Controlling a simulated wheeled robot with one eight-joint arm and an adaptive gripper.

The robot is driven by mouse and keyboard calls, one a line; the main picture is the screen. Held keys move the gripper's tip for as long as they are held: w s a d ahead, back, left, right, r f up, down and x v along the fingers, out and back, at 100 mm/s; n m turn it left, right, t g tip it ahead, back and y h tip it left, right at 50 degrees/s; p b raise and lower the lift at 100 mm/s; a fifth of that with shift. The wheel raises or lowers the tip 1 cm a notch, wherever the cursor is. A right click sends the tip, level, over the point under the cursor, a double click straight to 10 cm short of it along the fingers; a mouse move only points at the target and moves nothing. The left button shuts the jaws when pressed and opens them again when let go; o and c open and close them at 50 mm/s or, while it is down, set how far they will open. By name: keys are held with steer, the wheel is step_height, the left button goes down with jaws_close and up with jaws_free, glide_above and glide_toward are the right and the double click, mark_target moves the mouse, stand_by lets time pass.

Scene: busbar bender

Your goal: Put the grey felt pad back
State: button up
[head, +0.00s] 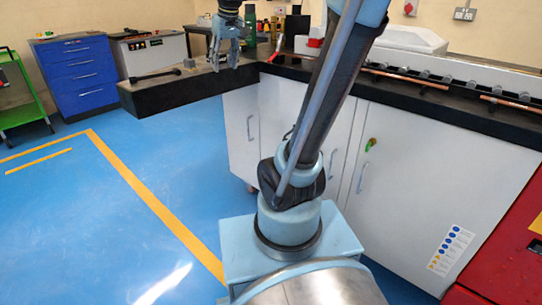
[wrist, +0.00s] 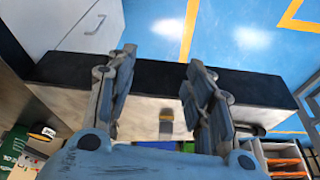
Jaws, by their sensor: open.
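My gripper (head: 228,62) is open and empty over the corner section of the dark-edged bench (head: 160,95). In the wrist view its two fingers (wrist: 160,65) stand wide apart, pointing over the bench's black edge. A small grey block (head: 189,63) also shows on the bench left of the gripper in the head view. I cannot tell whether either is the grey felt pad; they are too small to make out.
A black bar-like tool (head: 155,75) lies on the bench's left part. Copper bars (head: 505,102) lie along the right bench. White cupboards (head: 300,120) stand below it. A blue drawer cabinet (head: 78,75) and green cart (head: 20,95) stand left. Blue floor at left is clear.

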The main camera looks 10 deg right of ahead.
steer(key=s+d+f+m, duration=0.1)
steer(key=s+d+f, duration=0.2)
steer(key=s+f, duration=0.5)
steer(key=s+d+f+m+h, duration=0.1)
steer(key=s+d+f, duration=0.3)
steer(key=s+f, duration=0.4)
steer(key=s+d+f+m+g, duration=0.1)
steer(key=s+d+f, duration=0.3)
steer(key=s+f, duration=0.5)
steer(key=shift+f+m+h, duration=0.3)
steer(key=shift+f+m, duration=0.2)
steer(key=shift+m, duration=0.2)
steer(key=shift+w+d+f, duration=0.1)
steer(key=shift+w+f, duration=0.15)
steer(key=shift+w, duration=0.35)
steer(key=shift+s, duration=0.1)
steer(key=c, duration=0.4)
steer(key=shift+o, duration=0.2)
